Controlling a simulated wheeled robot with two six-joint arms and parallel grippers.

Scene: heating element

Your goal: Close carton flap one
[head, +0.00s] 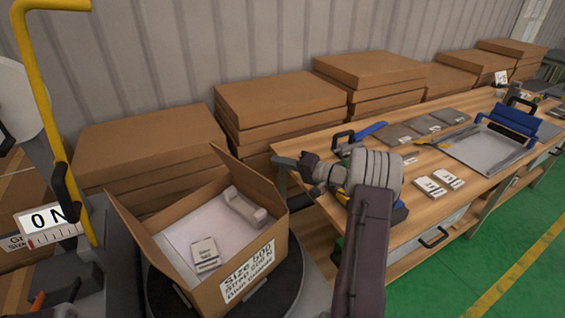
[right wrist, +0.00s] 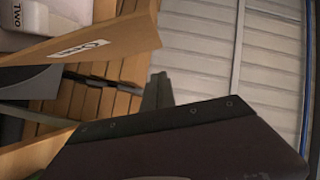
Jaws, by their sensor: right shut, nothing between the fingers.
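The open carton (head: 205,292) stands on a dark round turntable (head: 291,268), with a size label on its front. One flap (head: 246,174) stands up on its right rear side, and another (head: 140,240) stands up on the left. In the right wrist view, a brown flap with a white label that seems to read "One" (right wrist: 122,40) is at the upper left, and a "TWO" label shows in the corner. My right gripper (head: 282,160) is shut and empty, its tips pointing left just right of the raised right flap. Its fingers (right wrist: 157,90) appear apart from the flap. My left gripper is not in view.
A pale moulded part (head: 244,207) and small white packs (head: 206,254) lie inside the carton. Stacked flat cartons (head: 280,98) line the wall behind. A wooden workbench (head: 434,163) with tools is right. A yellow lever (head: 44,95) rises at left.

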